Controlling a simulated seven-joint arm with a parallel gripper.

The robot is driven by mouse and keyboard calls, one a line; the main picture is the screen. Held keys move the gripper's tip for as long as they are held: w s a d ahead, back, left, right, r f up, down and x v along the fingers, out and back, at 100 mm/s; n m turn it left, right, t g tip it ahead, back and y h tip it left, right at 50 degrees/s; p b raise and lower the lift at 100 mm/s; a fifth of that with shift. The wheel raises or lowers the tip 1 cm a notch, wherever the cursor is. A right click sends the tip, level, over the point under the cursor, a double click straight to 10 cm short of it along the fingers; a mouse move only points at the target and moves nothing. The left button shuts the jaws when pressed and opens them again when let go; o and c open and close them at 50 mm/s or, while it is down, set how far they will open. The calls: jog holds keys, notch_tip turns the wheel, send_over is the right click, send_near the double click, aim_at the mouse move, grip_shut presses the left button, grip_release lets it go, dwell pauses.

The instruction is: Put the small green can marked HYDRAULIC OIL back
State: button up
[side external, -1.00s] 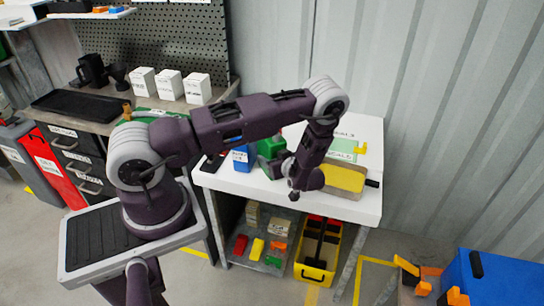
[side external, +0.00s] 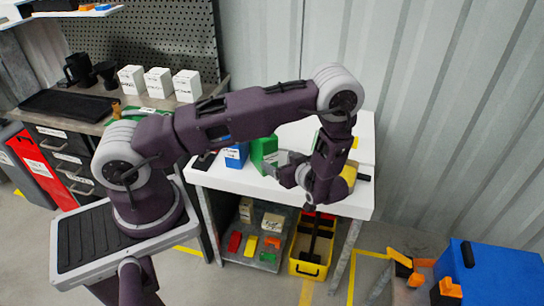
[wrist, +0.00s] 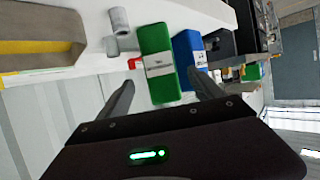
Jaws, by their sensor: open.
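The small green can (side external: 262,148) stands on the white table, just right of a blue can (side external: 236,155). In the wrist view the green can (wrist: 157,50) shows its white label, whose print is too small to read. It lies ahead of the gap between my fingers, with the blue can (wrist: 188,55) close beside it. My gripper (wrist: 161,78) is open and empty, one finger to each side of the green can's lower end in the picture. In the side view my gripper (side external: 277,163) is just right of the green can, partly overlapping it; contact cannot be told.
A yellow box (side external: 349,175) sits behind my wrist on the table. A grey cylindrical part (wrist: 118,24) is near the green can. White boxes (side external: 158,82) stand on the back bench.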

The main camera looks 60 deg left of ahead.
jog(key=w+d+r+m+t+h, duration=0.4)
jog(key=w+d+r+t+h, duration=0.35)
jog(key=w+d+r, duration=0.5)
jog(key=s+d+r+m+t+h, duration=0.1)
jog(key=s+d+r+m+h, duration=0.2)
jog(key=r, duration=0.5)
jog(key=s+d+r+m+h, duration=0.2)
jog(key=d+r+h, duration=0.25)
jog(key=r, duration=0.35)
jog(key=s+d+r+m+g+h, duration=0.1)
jog(key=s+r+m, duration=0.2)
jog(key=s, duration=0.4)
jog(key=s+d+r+m, duration=0.1)
jog(key=s+r+m, duration=0.15)
jog(key=s, duration=0.45)
jog(key=s+a+f+m+g+y, duration=0.1)
jog(key=s+a, duration=0.1)
jog(key=s, duration=0.5)
jog(key=s+a+f+m+g+y, duration=0.1)
jog(key=s+a+f+m, duration=0.1)
jog(key=s, duration=0.6)
jog(key=shift+a+f+y, duration=0.15)
jog(key=shift+a+y, duration=0.15)
jog(key=shift+a, duration=0.45)
